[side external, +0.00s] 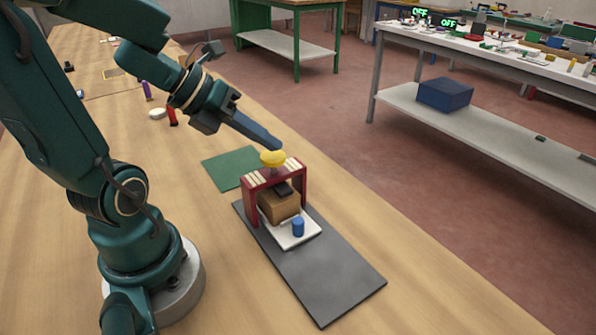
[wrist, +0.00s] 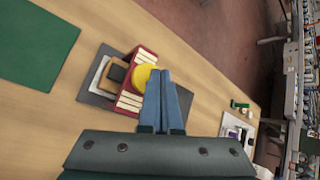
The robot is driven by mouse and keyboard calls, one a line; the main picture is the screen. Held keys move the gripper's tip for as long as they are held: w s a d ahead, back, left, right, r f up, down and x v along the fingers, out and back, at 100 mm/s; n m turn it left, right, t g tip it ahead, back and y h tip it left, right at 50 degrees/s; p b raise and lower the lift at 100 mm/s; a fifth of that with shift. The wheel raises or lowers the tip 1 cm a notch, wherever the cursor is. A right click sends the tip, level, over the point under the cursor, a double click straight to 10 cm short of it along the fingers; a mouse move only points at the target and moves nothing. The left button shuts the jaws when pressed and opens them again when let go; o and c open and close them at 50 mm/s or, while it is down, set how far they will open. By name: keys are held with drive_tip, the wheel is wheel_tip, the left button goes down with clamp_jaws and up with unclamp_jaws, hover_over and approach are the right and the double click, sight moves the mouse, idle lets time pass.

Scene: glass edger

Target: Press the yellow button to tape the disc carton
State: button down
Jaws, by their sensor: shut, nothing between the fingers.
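The yellow button (side external: 273,158) sits on top of a dark red frame (side external: 249,201) with cream strips. My gripper (side external: 276,147) is shut and empty, its blue fingertips right at the button. In the wrist view the closed fingertips (wrist: 160,72) overlap the edge of the yellow button (wrist: 144,77); whether they touch it or hover just above, I cannot tell. The brown carton (side external: 279,205) sits under the frame on a white plate (side external: 290,240), with a dark block above it. A small blue cylinder (side external: 298,227) stands on the plate in front of the carton.
A dark grey mat (side external: 335,283) lies under the frame and extends toward the front. A green sheet (side external: 228,168) lies behind it. A red object (side external: 172,117) and a white round item (side external: 157,114) are farther back on the wooden table.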

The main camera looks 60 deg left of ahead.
sight(267, 158)
drive_tip(key=shift+f, duration=0.85)
idle(0.8)
drive_tip(key=shift+r, duration=1.15)
drive_tip(key=shift+r, duration=0.15)
drive_tip(key=shift+r, duration=2.4)
drive_tip(key=shift+d, duration=0.1)
